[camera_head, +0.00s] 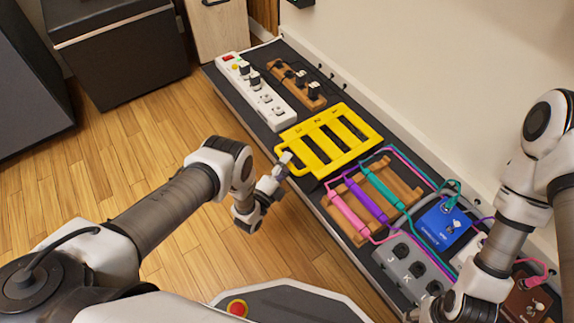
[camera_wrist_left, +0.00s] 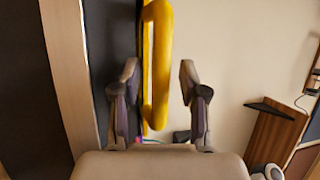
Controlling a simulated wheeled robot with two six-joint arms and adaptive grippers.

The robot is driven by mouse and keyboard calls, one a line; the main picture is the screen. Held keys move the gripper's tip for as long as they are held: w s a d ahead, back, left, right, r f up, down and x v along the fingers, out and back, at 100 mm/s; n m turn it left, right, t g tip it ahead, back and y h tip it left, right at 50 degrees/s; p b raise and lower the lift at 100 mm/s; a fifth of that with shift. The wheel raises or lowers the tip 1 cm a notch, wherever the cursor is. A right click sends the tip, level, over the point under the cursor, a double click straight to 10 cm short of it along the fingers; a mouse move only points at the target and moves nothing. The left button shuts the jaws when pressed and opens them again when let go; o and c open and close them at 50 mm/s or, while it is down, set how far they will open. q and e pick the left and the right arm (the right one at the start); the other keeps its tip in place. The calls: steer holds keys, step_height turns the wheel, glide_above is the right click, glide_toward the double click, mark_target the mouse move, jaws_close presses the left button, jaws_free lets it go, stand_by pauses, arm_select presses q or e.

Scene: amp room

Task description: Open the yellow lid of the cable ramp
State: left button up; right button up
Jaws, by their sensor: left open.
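The yellow lid (camera_head: 352,157) of the cable ramp is a slotted yellow panel on the dark bench, with a yellow loop on its left side. My left gripper (camera_head: 284,161) is open at the lid's left edge, by that loop. In the left wrist view a yellow loop (camera_wrist_left: 163,50) stands upright in the picture, in line with the gap between the open fingers (camera_wrist_left: 158,75). I cannot tell whether a finger touches it. My right arm comes down at the right over the pedals; its gripper is mostly cut off at the bottom edge.
A white power strip (camera_head: 258,98) and a wooden block with plugs (camera_head: 293,85) lie beyond the lid. Nearer are a wooden rack with coloured cables (camera_head: 405,190), a blue pedal (camera_head: 440,226) and a grey pedal (camera_head: 395,258). The wall borders the bench; wooden floor (camera_head: 125,150) is clear.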

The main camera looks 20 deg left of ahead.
arm_select(q)
steer(key=shift+w, duration=0.25)
jaws_close()
steer(key=shift+r, duration=0.1)
